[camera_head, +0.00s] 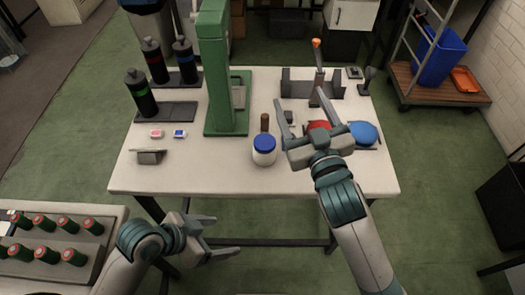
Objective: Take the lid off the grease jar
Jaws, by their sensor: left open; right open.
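The grease jar (264,156) is a small white jar standing upright near the front middle of the white table. Its blue lid (265,142) is on top. My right gripper (302,107) is open over the table, to the right of the jar and pointing away from me, with its fingers spread and apart from the jar. It partly covers a red round object (318,126). My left gripper (223,236) is open and empty in front of the table's front edge, left of the jar and lower in the picture.
A green press-like machine (213,75) stands left of the jar, with a small brown cylinder (265,122) behind the jar. Dark bottles (140,92) stand at the left. A blue disc (363,133) lies at the right. A tray of green cylinders (95,226) is at lower left.

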